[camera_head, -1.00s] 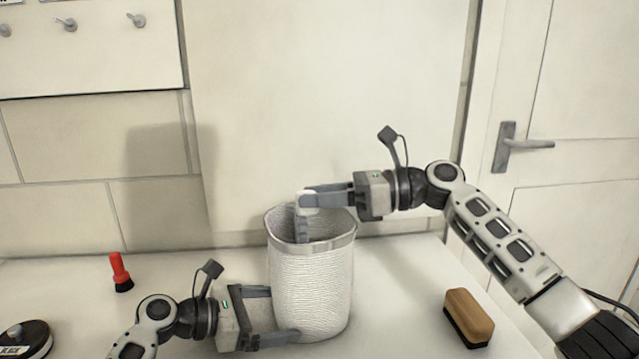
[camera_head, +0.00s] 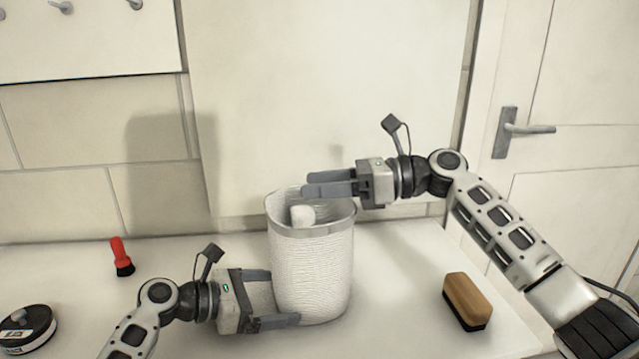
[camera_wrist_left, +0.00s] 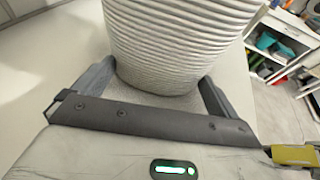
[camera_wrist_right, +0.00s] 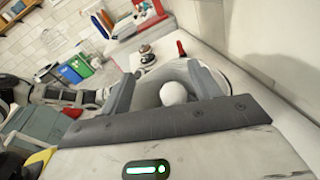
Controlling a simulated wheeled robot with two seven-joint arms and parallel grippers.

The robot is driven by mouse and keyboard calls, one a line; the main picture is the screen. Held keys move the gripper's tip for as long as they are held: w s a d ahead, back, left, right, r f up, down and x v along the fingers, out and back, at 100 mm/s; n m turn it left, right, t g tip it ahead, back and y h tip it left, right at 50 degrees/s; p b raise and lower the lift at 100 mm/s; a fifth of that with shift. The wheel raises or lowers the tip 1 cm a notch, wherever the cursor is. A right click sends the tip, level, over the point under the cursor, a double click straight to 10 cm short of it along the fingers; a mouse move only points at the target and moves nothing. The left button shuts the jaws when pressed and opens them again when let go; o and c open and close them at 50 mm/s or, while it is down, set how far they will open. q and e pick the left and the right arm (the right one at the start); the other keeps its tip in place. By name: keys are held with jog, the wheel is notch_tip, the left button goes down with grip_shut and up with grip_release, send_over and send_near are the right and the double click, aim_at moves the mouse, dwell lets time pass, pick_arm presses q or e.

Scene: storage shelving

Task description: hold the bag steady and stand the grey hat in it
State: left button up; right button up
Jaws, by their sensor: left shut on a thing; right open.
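The bag (camera_head: 312,275) is a white, ribbed, open-topped container standing upright on the worktop. My left gripper (camera_head: 283,297) has its fingers around the lower part of the bag and is shut on it; the left wrist view shows the ribbed wall (camera_wrist_left: 170,45) between the fingers. The grey hat (camera_head: 302,215) shows only as a pale rounded top inside the bag, below the rim; the rest is hidden by the wall. It also shows in the right wrist view (camera_wrist_right: 173,93). My right gripper (camera_head: 307,184) is open and empty just above the rim, apart from the hat.
A wooden brush (camera_head: 468,300) lies to the right of the bag. A red brush (camera_head: 121,257) stands at the left, and a round black-and-white object (camera_head: 27,328) is at the front left. The wall is close behind; the worktop between bag and wooden brush is clear.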

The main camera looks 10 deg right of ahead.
pick_arm(q)
jog(key=shift+c, duration=0.2)
pick_arm(e)
jog(key=v, duration=1.1)
jog(key=shift+d, duration=0.3)
